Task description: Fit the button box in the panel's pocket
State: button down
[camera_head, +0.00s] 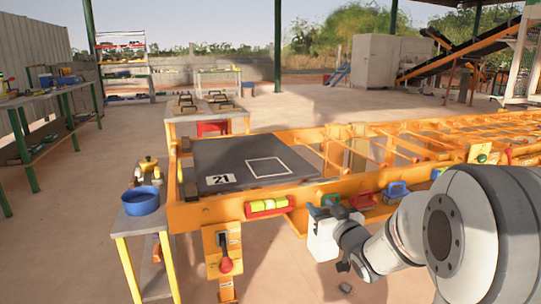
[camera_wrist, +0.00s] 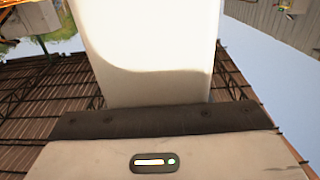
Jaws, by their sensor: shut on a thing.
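My gripper (camera_head: 318,214) is in front of the orange frame's front rail, right of the lever panel. Its fingertips and the thing in its grip are small and partly hidden in the head view. A broad pale surface (camera_wrist: 150,55) fills the middle of the wrist view, right against the dark edge of my gripper housing; I cannot tell whether it is the button box. An orange panel (camera_head: 211,262) with a red-knobbed lever hangs on the frame's front. I cannot make out the pocket in either view.
The orange frame (camera_head: 190,217) carries a dark plate (camera_head: 225,160) marked 21 with a white square outline. A red holder with yellow-green pieces (camera_head: 267,206) and small coloured boxes (camera_head: 395,190) line the front rail. A blue bowl (camera_head: 141,202) stands on a small table at left.

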notch_tip(320, 180, down, 30)
jog(key=m+h, duration=0.3)
jog(key=h, duration=0.2)
jog(key=shift+m+t+h, duration=0.3)
jog(key=shift+t, duration=0.1)
jog(key=r+p, duration=2)
jog(key=w+r+p, duration=0.1)
jog(key=r+p, duration=0.9)
jog(key=shift+d+r+p, duration=0.2)
jog(key=shift+d+p, duration=0.1)
jog(key=shift+d, duration=0.05)
jog(key=shift+s+r, duration=0.1)
jog(key=shift+r, duration=0.05)
jog(key=s, duration=0.1)
jog(key=s+r, duration=0.1)
jog(key=s, duration=0.1)
jog(key=s+r, duration=0.1)
jog(key=shift+s+r, duration=0.15)
jog(key=shift+s, duration=0.25)
jog(key=shift+d, duration=0.1)
